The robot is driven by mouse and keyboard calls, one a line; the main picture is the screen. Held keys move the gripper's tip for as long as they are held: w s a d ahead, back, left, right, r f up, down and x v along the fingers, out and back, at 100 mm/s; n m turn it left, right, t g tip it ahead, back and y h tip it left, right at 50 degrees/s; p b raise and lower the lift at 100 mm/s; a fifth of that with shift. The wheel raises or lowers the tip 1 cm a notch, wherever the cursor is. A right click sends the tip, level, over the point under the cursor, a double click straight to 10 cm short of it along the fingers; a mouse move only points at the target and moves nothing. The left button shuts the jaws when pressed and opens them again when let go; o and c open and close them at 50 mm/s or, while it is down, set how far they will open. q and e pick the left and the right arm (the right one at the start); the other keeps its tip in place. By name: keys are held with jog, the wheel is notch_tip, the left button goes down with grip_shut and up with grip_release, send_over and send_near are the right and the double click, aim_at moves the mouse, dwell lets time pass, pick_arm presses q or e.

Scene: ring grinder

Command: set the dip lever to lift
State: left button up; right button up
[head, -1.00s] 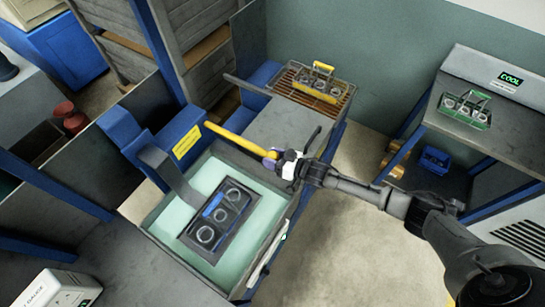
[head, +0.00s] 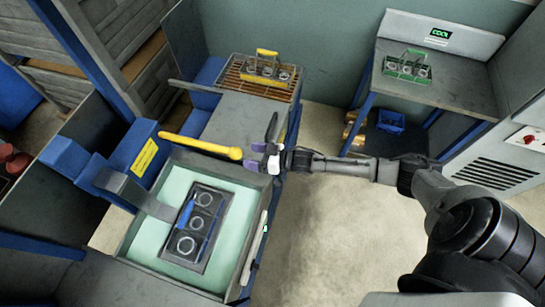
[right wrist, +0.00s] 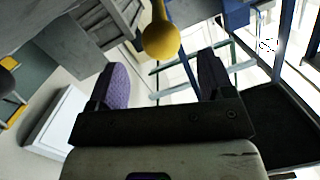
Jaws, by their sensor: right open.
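The dip lever is a yellow bar with a round knob (head: 235,153). It reaches right from the blue housing (head: 138,158) over the far edge of the tank. My right gripper (head: 265,153) is open and empty just right of the knob in the head view, not closed around it. In the right wrist view the yellow knob (right wrist: 160,40) shows just beyond and between the two spread fingers (right wrist: 163,85). A dark ring carrier (head: 196,228) with a blue handle sits in the pale green tank (head: 150,240). My left gripper is not in view.
A wire rack with a yellow-handled carrier (head: 266,54) stands beyond the tank. A green-handled carrier (head: 408,66) sits on the right bench (head: 450,88) by a COOL display. Bare floor (head: 325,215) lies right of the tank.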

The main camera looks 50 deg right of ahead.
jog(key=f+v, duration=0.1)
jog(key=v, duration=0.6)
jog(key=shift+s+r, duration=0.2)
jog(key=shift+r, duration=0.25)
jog(key=shift+d, duration=0.1)
